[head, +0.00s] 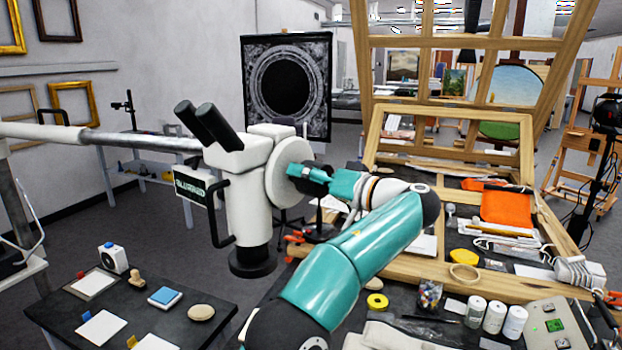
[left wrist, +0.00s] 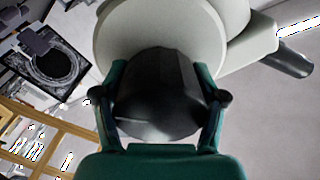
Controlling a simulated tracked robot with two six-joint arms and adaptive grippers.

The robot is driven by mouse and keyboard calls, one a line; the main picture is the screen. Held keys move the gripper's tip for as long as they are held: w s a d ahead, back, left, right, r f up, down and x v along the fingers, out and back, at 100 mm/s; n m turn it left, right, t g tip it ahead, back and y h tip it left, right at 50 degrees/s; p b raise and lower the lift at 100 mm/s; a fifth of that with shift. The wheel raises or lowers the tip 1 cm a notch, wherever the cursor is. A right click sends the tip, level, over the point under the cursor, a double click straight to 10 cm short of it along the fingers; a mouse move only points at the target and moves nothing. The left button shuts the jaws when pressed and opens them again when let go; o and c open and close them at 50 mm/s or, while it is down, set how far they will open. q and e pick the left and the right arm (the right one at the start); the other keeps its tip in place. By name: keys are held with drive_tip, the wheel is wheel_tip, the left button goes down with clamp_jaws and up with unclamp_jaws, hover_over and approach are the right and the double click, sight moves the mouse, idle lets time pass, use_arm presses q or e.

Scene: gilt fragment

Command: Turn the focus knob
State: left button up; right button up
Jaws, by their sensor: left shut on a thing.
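A white stereo microscope (head: 247,200) with two black eyepieces hangs from a boom arm at the left middle of the head view. The dark focus knob (head: 318,181) sticks out from a round white disc (head: 289,168) on its right side. My left gripper (head: 306,172) is at this knob, its teal fingers around it. In the left wrist view the black, faceted knob (left wrist: 155,95) fills the space between the two fingers of the left gripper (left wrist: 158,88), with the pale disc behind it. The gripper is shut on the knob. My right gripper is not in view.
A dark table (head: 130,315) with small items stands below left. A workbench with a wooden frame (head: 510,285), an orange cloth (head: 507,208) and several white jars lies to the right, beyond my left arm. The grey boom arm (head: 140,141) runs left from the microscope.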

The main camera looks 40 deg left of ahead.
use_arm(q)
drive_tip(key=o, duration=1.1)
drive_tip(key=shift+w+a, duration=0.1)
drive_tip(key=shift+a, duration=0.05)
drive_tip(key=shift+d, duration=0.2)
drive_tip(key=d, duration=1.2)
drive_tip(key=shift+f, duration=0.15)
drive_tip(key=shift+a, duration=0.15)
